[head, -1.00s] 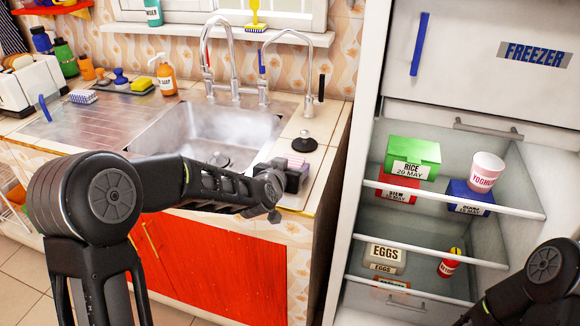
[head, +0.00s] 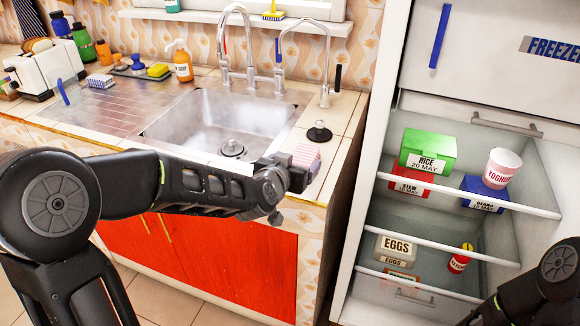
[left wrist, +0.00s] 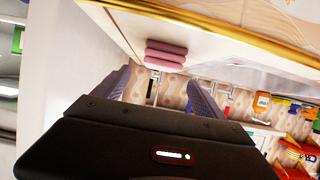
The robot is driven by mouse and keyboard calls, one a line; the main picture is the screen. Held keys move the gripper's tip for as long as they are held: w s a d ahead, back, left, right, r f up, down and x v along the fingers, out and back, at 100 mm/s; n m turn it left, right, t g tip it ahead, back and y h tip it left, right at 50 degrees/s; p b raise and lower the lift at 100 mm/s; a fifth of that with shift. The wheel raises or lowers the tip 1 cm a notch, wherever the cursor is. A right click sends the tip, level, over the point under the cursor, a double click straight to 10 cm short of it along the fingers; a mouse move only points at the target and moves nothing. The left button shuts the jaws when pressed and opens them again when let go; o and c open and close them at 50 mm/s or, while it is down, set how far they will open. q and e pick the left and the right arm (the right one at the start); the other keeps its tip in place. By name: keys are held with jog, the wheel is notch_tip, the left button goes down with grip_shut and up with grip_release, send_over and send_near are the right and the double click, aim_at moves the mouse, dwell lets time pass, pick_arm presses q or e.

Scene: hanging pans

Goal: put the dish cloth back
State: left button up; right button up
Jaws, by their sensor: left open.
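A folded pink striped cloth (head: 306,156), likely the dish cloth, lies on the counter strip right of the sink. It also shows in the left wrist view (left wrist: 166,55), just beyond the fingertips, roughly between their lines. My left gripper (head: 295,178) is at the front edge of the counter, right by the cloth and partly in front of it. In the left wrist view its two fingers (left wrist: 160,80) are spread with nothing between them. Whether a finger touches the cloth is unclear. My right arm shows at the lower right, but its gripper is out of frame.
The sink (head: 215,125) has two taps behind it. A black plug (head: 319,132) stands behind the cloth. An open fridge (head: 395,215) with food boxes is close on the right. A red cupboard (head: 230,265) is below. A toaster (head: 45,68) stands far left.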

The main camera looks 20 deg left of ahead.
pick_arm(q)
jog(key=v, duration=0.4)
jog(key=shift+s+r, duration=0.1)
jog(key=shift+s, duration=0.2)
pick_arm(e)
jog(key=shift+r, duration=0.15)
